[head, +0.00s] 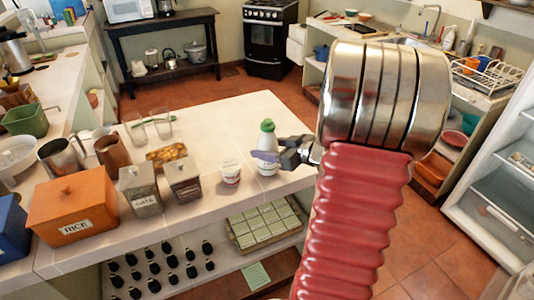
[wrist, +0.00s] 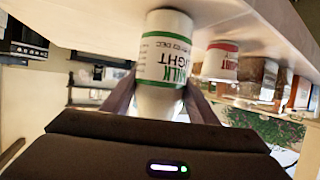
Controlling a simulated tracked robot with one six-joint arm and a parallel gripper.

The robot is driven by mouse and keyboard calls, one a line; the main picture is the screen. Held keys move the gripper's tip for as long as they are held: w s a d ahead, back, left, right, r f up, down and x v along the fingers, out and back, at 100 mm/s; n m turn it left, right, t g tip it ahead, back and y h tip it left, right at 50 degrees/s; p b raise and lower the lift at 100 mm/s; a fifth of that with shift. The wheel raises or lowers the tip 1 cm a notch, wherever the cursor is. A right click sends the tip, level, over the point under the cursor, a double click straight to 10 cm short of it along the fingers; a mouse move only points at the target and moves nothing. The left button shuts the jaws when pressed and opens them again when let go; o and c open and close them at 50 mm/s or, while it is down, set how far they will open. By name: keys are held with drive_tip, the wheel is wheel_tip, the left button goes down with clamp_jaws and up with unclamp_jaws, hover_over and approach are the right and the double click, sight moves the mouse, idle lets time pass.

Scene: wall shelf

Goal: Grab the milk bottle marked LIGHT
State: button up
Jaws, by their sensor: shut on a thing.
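The milk bottle (head: 267,141), white with a green cap, is upright at the right edge of the white counter in the head view. In the wrist view, which is upside down, the bottle (wrist: 165,55) shows green bands and a label reading MILK LIGHT. My gripper (head: 272,157) reaches it from the right in the head view. Its two fingers (wrist: 161,100) are shut on the bottle, one on each side. The bottle's base is at the counter top, and I cannot tell whether it touches.
A white cup with a red label (head: 230,172) stands just left of the bottle. Grey canisters (head: 184,180) and an orange RICE box (head: 72,210) stand farther left on the counter (head: 215,125). The counter behind the bottle is mostly clear. A shelf below holds a tray (head: 262,228).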

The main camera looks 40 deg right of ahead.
sight(269, 121)
drive_tip(key=c, duration=0.9)
drive_tip(key=shift+r, duration=0.2)
wheel_tip(269, 121, up, 10)
drive_tip(key=shift+f, duration=0.15)
idle(0.6)
